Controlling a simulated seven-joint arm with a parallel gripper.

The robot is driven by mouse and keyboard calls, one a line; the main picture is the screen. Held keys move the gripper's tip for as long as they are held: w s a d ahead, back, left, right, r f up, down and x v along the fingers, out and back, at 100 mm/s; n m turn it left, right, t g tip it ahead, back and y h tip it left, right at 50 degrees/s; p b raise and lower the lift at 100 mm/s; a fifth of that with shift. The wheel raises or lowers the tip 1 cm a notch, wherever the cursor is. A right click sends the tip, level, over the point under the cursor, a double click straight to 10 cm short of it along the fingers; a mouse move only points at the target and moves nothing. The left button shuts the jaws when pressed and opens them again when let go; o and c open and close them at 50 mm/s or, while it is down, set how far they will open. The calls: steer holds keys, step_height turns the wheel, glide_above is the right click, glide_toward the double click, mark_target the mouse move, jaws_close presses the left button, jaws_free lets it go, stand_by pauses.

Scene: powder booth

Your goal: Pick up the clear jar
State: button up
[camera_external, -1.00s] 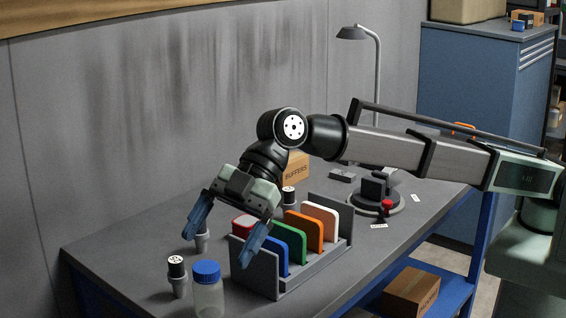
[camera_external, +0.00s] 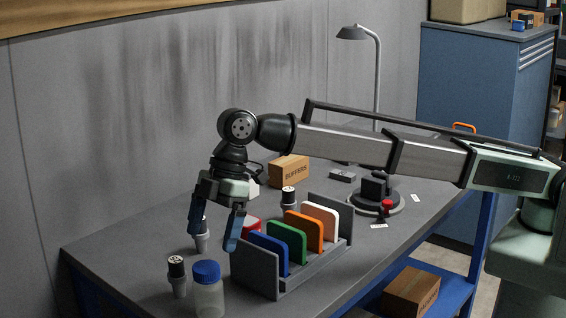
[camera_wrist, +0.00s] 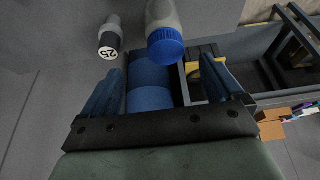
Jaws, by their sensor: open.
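The clear jar (camera_external: 209,298) with a blue lid stands on the near left part of the bench in the external view, cut by the bottom edge. In the wrist view, the jar (camera_wrist: 162,14) is at the top, with its blue lid facing me. My gripper (camera_external: 213,239) is open and points down, above and behind the jar, apart from it. In the wrist view, the two blue fingers of my gripper (camera_wrist: 166,75) are spread, with the jar beyond their tips. Nothing is held.
A small grey post with a black, white-topped cap (camera_external: 178,276) stands just left of the jar. A similar post (camera_external: 202,240) is behind my fingers. A grey rack (camera_external: 257,274) with coloured plates stands close on the right. A buffers box (camera_external: 289,169) is farther back.

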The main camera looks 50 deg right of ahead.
mark_target(207, 266)
steer(key=x, duration=0.4)
steer(key=shift+a+f, duration=0.2)
steer(key=shift+f, duration=0.15)
steer(key=shift+s+x, duration=0.2)
steer(key=shift+x, duration=1.1)
steer(key=shift+s+x, duration=0.2)
steer(key=shift+x, duration=1.1)
steer(key=shift+a, duration=0.1)
steer(key=shift+c, duration=0.2)
steer(key=c, duration=1.7)
